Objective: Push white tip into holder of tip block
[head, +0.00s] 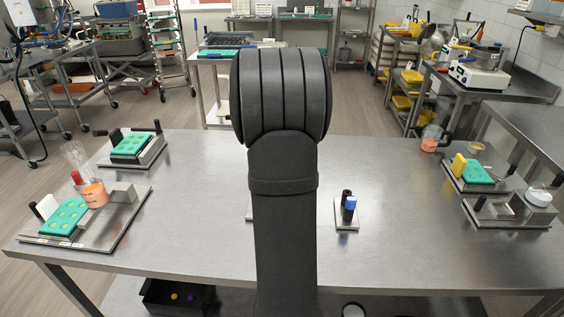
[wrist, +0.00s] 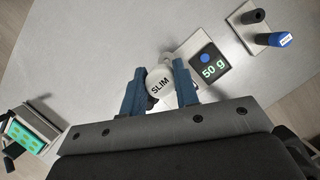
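In the wrist view, the white tip (wrist: 160,78) is a rounded piece marked "SLIM". It fills the gap between the blue fingers of my gripper (wrist: 160,88), which look shut on it. The tip block (head: 346,224) is a small pale plate on the table, right of my arm in the head view. It bears a black upright piece (head: 346,196) and a blue one (head: 350,208). The block's top shows at the upper right in the wrist view, with the blue piece (wrist: 272,40). My arm hides the gripper and white tip in the head view. An empty holder cannot be made out.
A scale reading "50 g" (wrist: 208,70) with a blue round spot lies close to my right finger. Green mould fixtures stand left (head: 65,215) and farther back (head: 131,144). More fixtures (head: 475,172) stand at the right.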

